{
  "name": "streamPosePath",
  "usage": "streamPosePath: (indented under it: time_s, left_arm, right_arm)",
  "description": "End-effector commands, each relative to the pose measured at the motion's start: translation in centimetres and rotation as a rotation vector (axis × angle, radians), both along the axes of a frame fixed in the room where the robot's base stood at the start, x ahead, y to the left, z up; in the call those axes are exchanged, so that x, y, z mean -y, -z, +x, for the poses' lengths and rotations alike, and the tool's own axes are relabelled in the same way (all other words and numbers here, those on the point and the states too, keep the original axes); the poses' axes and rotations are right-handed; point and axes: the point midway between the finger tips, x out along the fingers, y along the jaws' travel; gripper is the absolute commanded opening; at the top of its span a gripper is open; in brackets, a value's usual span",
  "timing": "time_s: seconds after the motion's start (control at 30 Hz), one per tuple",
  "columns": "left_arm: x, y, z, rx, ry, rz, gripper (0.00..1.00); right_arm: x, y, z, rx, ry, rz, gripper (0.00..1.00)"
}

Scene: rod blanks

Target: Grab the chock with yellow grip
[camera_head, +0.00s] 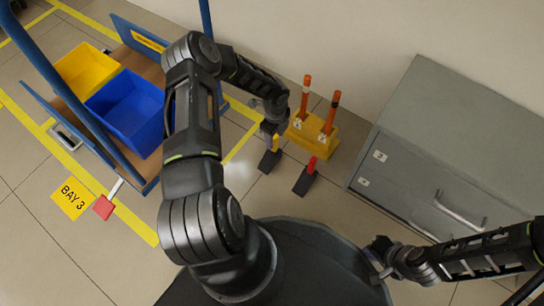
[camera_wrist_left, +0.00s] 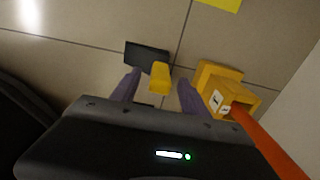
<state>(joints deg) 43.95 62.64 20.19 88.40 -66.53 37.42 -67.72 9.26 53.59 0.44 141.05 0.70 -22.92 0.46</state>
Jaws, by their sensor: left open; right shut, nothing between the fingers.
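The chock with yellow grip (camera_head: 269,160) stands on the floor, a black wedge with an upright yellow handle. My left gripper (camera_head: 273,131) is just above it, pointing down, and partly hides the handle. In the left wrist view, the yellow grip (camera_wrist_left: 160,78) lies between the two open fingers of the left gripper (camera_wrist_left: 158,92), with gaps visible on both sides. Whether the fingertips are level with the grip is hard to tell. My right gripper (camera_head: 379,250) is shut and empty at the lower right, far from the chock.
A second chock with a red grip (camera_head: 304,181) stands close to the right. A yellow block (camera_head: 318,146) holding orange rods is just behind; it also shows in the wrist view (camera_wrist_left: 222,76). A grey cabinet (camera_head: 395,170) stands right. A cart with blue (camera_head: 128,108) and yellow bins stands left.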

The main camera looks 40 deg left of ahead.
Motion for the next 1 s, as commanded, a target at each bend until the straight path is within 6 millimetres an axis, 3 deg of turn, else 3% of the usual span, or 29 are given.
streamPosePath:
  time_s: [0.1, 0.73, 1.0]
  left_arm:
    - [0.07, 1.40, -0.01, 0.000, 0.000, -0.001, 0.53]
    - [0.04, 1.34, 0.00, 0.000, 0.001, 0.000, 0.53]
    - [0.04, 1.34, 0.00, 0.000, 0.001, 0.000, 0.31]
  right_arm:
    - [0.04, 0.62, 0.16, 0.002, 0.001, 0.002, 0.00]
    - [0.03, 0.49, 0.12, 0.001, 0.001, 0.002, 0.00]
    - [0.03, 0.51, 0.11, 0.000, 0.001, 0.002, 0.00]
